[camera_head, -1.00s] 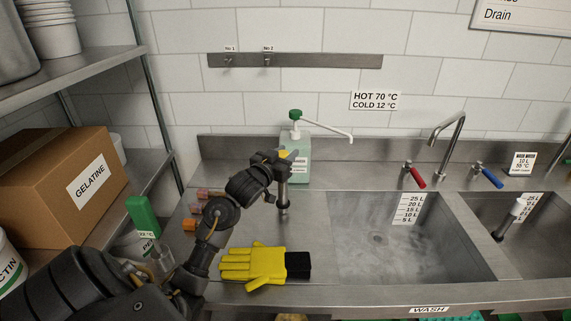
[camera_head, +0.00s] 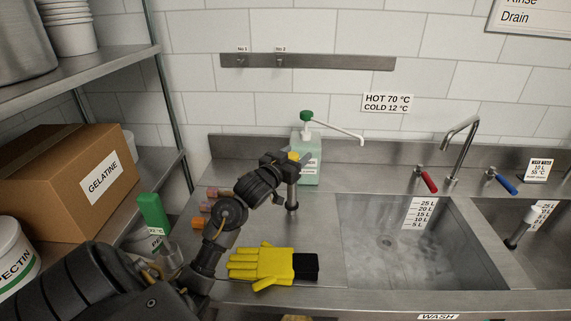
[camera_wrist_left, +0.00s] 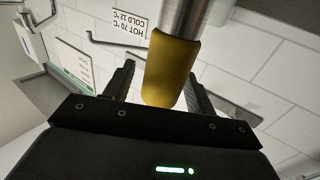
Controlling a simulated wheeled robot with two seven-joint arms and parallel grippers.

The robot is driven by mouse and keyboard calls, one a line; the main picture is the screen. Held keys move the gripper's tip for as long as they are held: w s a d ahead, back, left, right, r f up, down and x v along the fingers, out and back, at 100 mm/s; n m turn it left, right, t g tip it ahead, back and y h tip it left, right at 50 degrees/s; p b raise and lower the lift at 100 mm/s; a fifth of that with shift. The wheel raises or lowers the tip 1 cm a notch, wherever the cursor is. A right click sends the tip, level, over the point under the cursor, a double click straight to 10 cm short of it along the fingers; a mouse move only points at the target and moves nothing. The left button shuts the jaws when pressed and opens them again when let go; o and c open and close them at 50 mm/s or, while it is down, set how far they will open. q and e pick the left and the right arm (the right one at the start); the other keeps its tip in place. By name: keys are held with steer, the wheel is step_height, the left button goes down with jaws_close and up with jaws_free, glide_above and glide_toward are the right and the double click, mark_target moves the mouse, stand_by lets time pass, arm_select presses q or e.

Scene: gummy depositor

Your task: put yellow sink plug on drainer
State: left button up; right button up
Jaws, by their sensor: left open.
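The yellow sink plug is a steel tube (camera_head: 292,196) with a yellow top, upright over the flat steel drainer (camera_head: 322,225) left of the wash sink. Its lower end appears at the drainer surface; I cannot tell for certain that it touches. My left gripper (camera_head: 291,158) is at its top, with the jaws open. In the left wrist view the yellow top (camera_wrist_left: 170,70) lies between the two open fingers of my left gripper (camera_wrist_left: 160,85), closer to the right one. My right gripper is not in view.
A yellow glove (camera_head: 265,265) lies in front of the plug. A green-capped dispenser (camera_head: 309,168) stands close behind it. The wash sink (camera_head: 400,250) is at right, with a white-topped plug (camera_head: 521,229) in the farther sink. A gelatine box (camera_head: 60,195) sits on the left shelf.

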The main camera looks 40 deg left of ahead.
arm_select(q)
steer(key=s+d+b, duration=0.1)
steer(key=s, duration=1)
steer(key=shift+s+d, duration=0.2)
